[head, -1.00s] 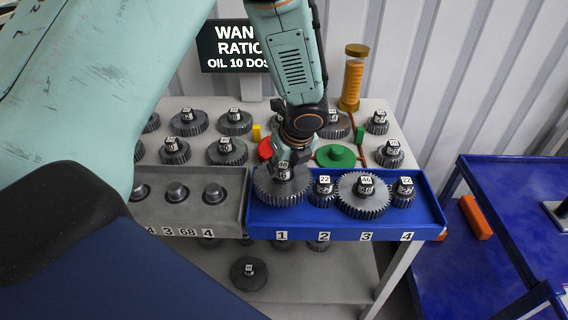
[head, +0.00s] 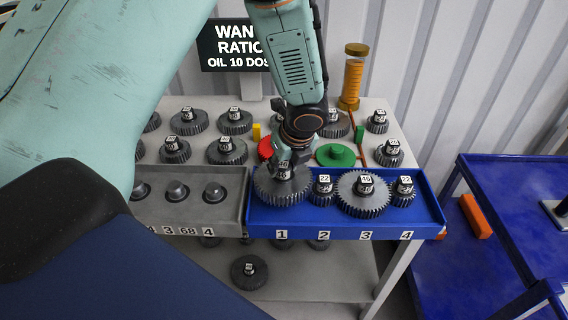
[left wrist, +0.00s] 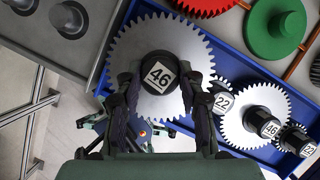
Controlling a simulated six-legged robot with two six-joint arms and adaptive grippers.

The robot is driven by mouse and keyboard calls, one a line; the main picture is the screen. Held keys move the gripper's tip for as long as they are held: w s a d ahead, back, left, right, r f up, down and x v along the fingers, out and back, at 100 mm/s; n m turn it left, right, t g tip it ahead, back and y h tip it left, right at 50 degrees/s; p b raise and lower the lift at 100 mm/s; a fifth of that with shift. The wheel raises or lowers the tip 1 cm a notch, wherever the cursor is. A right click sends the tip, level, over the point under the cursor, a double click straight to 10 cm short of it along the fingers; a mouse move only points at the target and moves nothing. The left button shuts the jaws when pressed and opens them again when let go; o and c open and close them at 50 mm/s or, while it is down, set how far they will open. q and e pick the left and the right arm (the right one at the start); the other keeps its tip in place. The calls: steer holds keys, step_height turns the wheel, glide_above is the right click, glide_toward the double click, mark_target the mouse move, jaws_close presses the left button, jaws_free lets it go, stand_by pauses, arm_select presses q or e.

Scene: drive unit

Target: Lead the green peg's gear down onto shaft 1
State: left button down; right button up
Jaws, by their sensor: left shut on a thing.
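A large grey gear marked 46 (head: 270,190) is at place 1 of the blue tray (head: 262,223), at its left end. The gear also shows in the left wrist view (left wrist: 135,48). My left gripper (head: 287,158) is above it, shut on its dark hub, with a finger on each side in the left wrist view (left wrist: 160,100). Shaft 1 is hidden under the gear, so I cannot tell how far down the gear sits. A green peg (head: 360,134) stands on the table behind, near a green disc (head: 335,156). My right gripper is not in view.
To the gear's right in the tray are a small gear marked 22 (head: 323,190), a large gear (head: 350,203) and another small gear (head: 403,192). A grey tray (head: 190,220) adjoins on the left. Several spare gears, a red disc (head: 265,148) and an orange cylinder (head: 352,80) stand behind.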

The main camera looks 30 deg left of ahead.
mark_target(285, 175)
arm_select(q)
steer(key=shift+w+f+b, duration=0.15)
steer(key=shift+f+b, duration=1.55)
steer(key=shift+f, duration=0.4)
steer(key=c, duration=1.2)
jaws_free()
steer(key=o, duration=0.4)
steer(key=shift+o, duration=0.2)
steer(key=shift+f, duration=0.15)
steer(key=shift+d+r, duration=0.1)
steer(key=shift+r, duration=0.4)
steer(key=v, duration=1.1)
steer(key=shift+s, duration=0.2)
